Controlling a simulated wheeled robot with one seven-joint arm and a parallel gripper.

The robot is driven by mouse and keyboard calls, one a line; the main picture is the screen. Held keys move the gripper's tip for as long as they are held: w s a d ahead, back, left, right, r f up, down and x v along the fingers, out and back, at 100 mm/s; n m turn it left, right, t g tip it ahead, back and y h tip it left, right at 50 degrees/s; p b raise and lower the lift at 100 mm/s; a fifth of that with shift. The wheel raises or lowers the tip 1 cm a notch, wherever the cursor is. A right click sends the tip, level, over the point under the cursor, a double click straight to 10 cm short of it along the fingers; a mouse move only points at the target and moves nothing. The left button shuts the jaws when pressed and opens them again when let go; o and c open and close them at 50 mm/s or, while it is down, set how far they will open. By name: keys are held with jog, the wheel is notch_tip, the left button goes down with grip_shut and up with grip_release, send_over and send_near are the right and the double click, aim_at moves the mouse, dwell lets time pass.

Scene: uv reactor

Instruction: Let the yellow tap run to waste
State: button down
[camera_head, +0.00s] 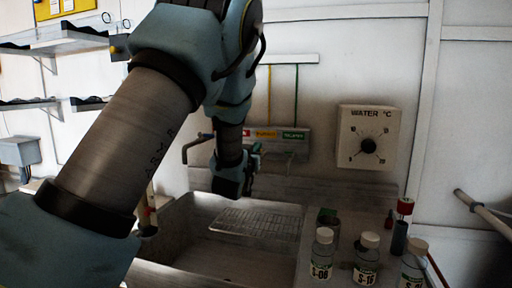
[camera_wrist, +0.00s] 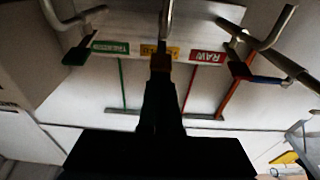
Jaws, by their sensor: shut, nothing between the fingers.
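A tap panel (camera_head: 300,146) on the back wall carries red, yellow and green labels. The yellow label (camera_head: 266,134) is between the other two. In the wrist view the yellow label (camera_wrist: 170,52) is partly covered by the dark middle tap (camera_wrist: 165,22) and an orange-brown piece at its lower end, perhaps its lever. My gripper (camera_head: 252,154) is at the panel above the sink, shut and empty. In the wrist view its dark fingers (camera_wrist: 160,78) point at the orange-brown piece; I cannot tell whether they touch. In the head view my arm hides the middle tap.
A sink (camera_head: 180,228) with a wire rack (camera_head: 258,222) lies below. Capped bottles (camera_head: 322,254) stand on the right counter near a red-topped tube (camera_head: 401,222). A water temperature dial (camera_head: 369,138) is on the wall. Neighbouring taps (camera_wrist: 80,50) (camera_wrist: 238,65) flank the middle one.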

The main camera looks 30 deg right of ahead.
jog(key=shift+f, duration=0.15)
jog(key=b, duration=0.3)
jog(key=shift+f, duration=0.4)
jog(key=t+h+b, duration=0.1)
jog(key=b, duration=0.4)
jog(key=f+t+h+b, duration=0.1)
jog(key=b, duration=0.4)
jog(key=shift+s+a, duration=0.15)
dwell(3.8)
notch_tip(320, 180, up, 4)
jog(key=p, duration=0.1)
jog(key=b+v, duration=0.3)
jog(key=v, duration=0.7)
